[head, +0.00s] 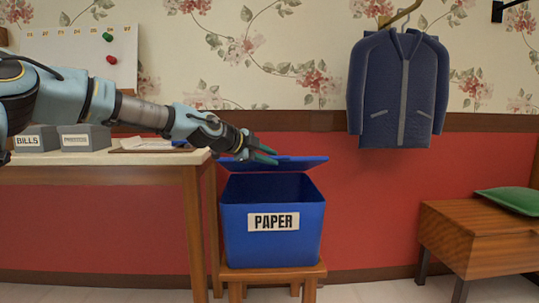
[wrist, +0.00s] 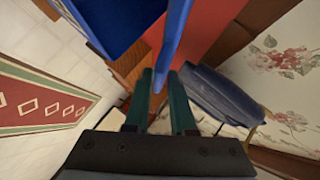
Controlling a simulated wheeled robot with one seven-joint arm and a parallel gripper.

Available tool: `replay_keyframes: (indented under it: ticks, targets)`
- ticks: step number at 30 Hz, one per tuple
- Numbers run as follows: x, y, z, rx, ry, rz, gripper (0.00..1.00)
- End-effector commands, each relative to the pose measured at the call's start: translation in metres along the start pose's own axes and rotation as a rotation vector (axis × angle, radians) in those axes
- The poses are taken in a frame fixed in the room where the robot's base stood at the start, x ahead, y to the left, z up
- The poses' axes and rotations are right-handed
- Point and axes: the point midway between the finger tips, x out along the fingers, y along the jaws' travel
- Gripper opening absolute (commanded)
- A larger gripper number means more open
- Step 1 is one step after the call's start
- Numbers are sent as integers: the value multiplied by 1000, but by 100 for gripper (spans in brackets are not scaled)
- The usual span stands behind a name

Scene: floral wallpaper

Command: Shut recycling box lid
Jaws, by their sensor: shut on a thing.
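The blue recycling box (head: 240,236), labelled PAPER, stands upright on a small wooden stool. Its lid (head: 305,162) is raised at the back, and the dark opening shows below it. My gripper (head: 266,155) reaches in from the left and is at the lid's left part. In the wrist view my gripper's green fingers (wrist: 161,85) are shut on the lid's blue edge (wrist: 175,42), which runs between their tips. The box (wrist: 108,22) also shows at the top left there. The lid's hinge is hidden.
A table (head: 95,174) with grey boxes (head: 84,138) and a clipboard (head: 150,144) stands left of the box. A blue jacket (head: 400,90) hangs on the wall at right. A wooden bench (head: 470,235) with a green cushion (head: 512,200) is at far right. Floor between stool (head: 270,272) and bench is clear.

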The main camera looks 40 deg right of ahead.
Motion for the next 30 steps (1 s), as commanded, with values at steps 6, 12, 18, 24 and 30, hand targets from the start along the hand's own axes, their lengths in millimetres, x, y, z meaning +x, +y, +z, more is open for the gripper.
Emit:
replay_keyframes:
  ticks: [6, 12, 18, 24, 30]
  targets:
    - [2, 6, 4, -4, -2, 3, 0]
    - [2, 5, 4, -4, -2, 3, 0]
    - [2, 5, 4, -3, -2, 2, 39]
    - [2, 4, 3, -2, -1, 1, 45]
    - [-4, 3, 3, -2, -2, 1, 45]
